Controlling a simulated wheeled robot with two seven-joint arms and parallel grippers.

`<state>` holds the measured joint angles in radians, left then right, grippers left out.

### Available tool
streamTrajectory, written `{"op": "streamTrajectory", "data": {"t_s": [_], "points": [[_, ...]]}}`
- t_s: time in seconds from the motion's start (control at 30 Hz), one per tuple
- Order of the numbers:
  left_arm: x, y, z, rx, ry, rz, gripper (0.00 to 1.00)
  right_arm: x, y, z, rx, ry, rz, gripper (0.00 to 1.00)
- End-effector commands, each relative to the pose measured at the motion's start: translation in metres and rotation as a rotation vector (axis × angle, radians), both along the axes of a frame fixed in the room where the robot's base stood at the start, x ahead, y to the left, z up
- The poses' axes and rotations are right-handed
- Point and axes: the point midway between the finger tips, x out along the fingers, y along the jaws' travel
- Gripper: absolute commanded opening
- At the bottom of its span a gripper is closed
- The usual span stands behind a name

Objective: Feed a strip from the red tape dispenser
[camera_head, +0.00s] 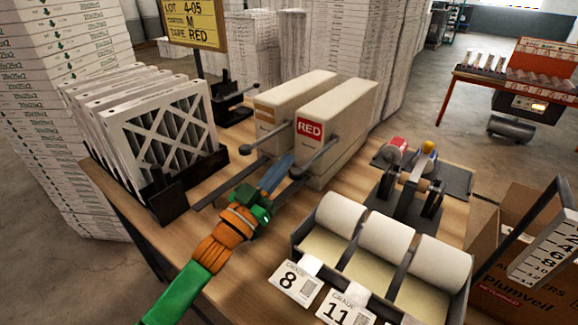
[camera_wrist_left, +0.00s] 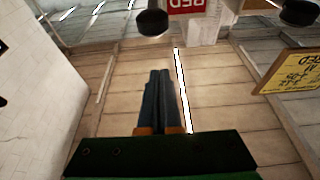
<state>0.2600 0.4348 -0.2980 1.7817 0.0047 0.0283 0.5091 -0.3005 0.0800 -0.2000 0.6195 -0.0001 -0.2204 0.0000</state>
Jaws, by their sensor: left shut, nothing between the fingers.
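The cream box labelled RED (camera_head: 338,126) stands on the wooden table, with a lever ending in a black knob (camera_head: 297,173) at its front. Its RED label (camera_wrist_left: 187,5) and a black knob (camera_wrist_left: 152,22) show upside down at the top of the left wrist view. My left gripper (camera_head: 283,165) is shut and empty, its fingers close beside that knob; contact cannot be told. In the wrist view the closed fingers (camera_wrist_left: 158,78) point toward the boxes over bare wood. My right gripper is not in view.
A second cream box (camera_head: 290,95) with its own knobbed lever (camera_head: 246,149) stands left of the red one. Pleated filters (camera_head: 165,130) stand in a black rack at left. A device with red and yellow parts (camera_head: 413,170) and a bin of white rolls (camera_head: 385,245) sit at right.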

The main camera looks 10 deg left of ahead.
Motion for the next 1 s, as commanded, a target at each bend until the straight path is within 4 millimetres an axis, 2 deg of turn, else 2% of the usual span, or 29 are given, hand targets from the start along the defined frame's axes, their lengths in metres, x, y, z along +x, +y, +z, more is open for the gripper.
{"op": "streamTrajectory", "data": {"t_s": [0.03, 0.1, 0.2, 0.33, 0.77, 0.87, 1.0], "points": [[0.01, -0.004, 0.008, -0.003, -0.002, 0.0, 0.0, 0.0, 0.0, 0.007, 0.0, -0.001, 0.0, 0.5], [0.022, -0.009, 0.013, -0.002, -0.001, -0.002, 0.0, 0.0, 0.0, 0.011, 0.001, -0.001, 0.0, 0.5], [0.02, -0.008, -0.014, -0.001, 0.006, 0.001, 0.0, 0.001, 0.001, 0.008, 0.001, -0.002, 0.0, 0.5], [0.019, -0.008, -0.028, -0.002, 0.003, 0.001, 0.0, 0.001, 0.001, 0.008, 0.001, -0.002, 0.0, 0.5], [0.019, -0.008, -0.034, -0.001, 0.0, 0.001, 0.0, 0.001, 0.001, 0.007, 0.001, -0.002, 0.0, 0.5], [0.019, -0.008, -0.043, -0.001, 0.0, 0.0, 0.0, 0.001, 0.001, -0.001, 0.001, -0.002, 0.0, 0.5], [0.018, -0.007, -0.071, -0.001, 0.001, 0.001, 0.0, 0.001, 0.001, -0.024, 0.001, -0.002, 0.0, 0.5]]}}
